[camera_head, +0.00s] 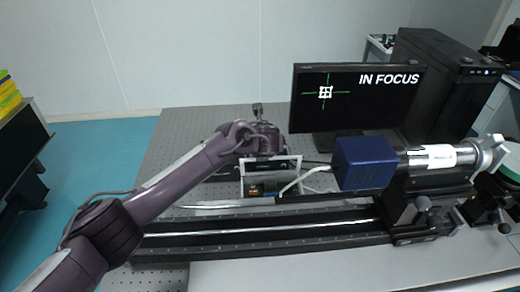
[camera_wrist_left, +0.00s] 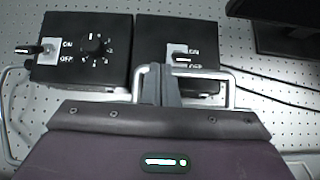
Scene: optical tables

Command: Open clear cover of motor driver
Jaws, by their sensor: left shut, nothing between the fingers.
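Two black control boxes stand side by side in the left wrist view. The left box (camera_wrist_left: 80,68) has an ON/OFF toggle switch (camera_wrist_left: 36,48) and a round dial (camera_wrist_left: 97,45). The right box (camera_wrist_left: 205,38) has an ON/OFF switch (camera_wrist_left: 181,58). I cannot clearly make out a clear cover on either box, or tell which is the motor driver. My left gripper (camera_wrist_left: 160,78) is shut and empty, its fingertips at the near side of the right box, left of its switch. My right gripper is not in view.
A long black rail (camera_head: 270,230) runs in front of the boxes. A blue cube-shaped housing (camera_head: 364,162) on a silver tube stands to the right. A monitor (camera_head: 352,110) reading "IN FOCUS" stands behind. Perforated tabletop (camera_head: 190,130) is bare at the back left.

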